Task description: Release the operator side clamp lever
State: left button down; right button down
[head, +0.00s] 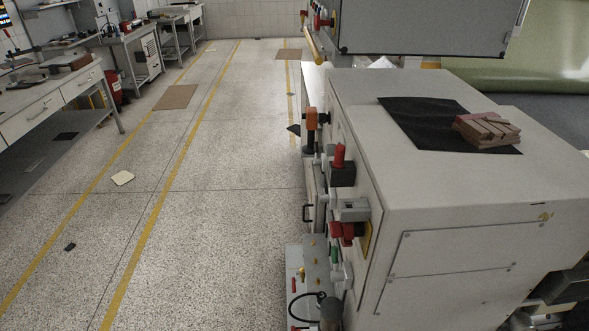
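A large light-grey machine cabinet (450,180) fills the right half of the head view. Its left side carries several controls. An orange-headed handle (311,119) points up near the far end. A red upright knob (339,157) sits on a dark block closer to me. A grey box (352,209) and a red part (343,232) lie below it. I cannot tell which of these is the operator side clamp lever, or whether it is clamped. Neither of my grippers can be made out in the view.
A black mat (415,118) and a stack of brown blocks (486,130) lie on the cabinet top. The aisle floor (220,150) is mostly open, with brown mats (175,97) and small flat scraps (123,178). Workbenches (45,95) line the left.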

aim_at(323, 198)
jog(key=i+j, duration=0.15)
jog(key=j, duration=0.2)
jog(key=i+j, duration=0.15)
jog(key=j, duration=0.15)
jog(key=i+j+z, duration=0.1)
jog(key=j, duration=0.25)
jog(key=i+j, duration=0.2)
jog(key=j, duration=0.15)
jog(key=i+j, duration=0.15)
jog(key=j, duration=0.2)
jog(key=i+j+z, duration=0.1)
jog(key=j, duration=0.2)
jog(key=i+j, duration=0.2)
jog(key=j, duration=0.15)
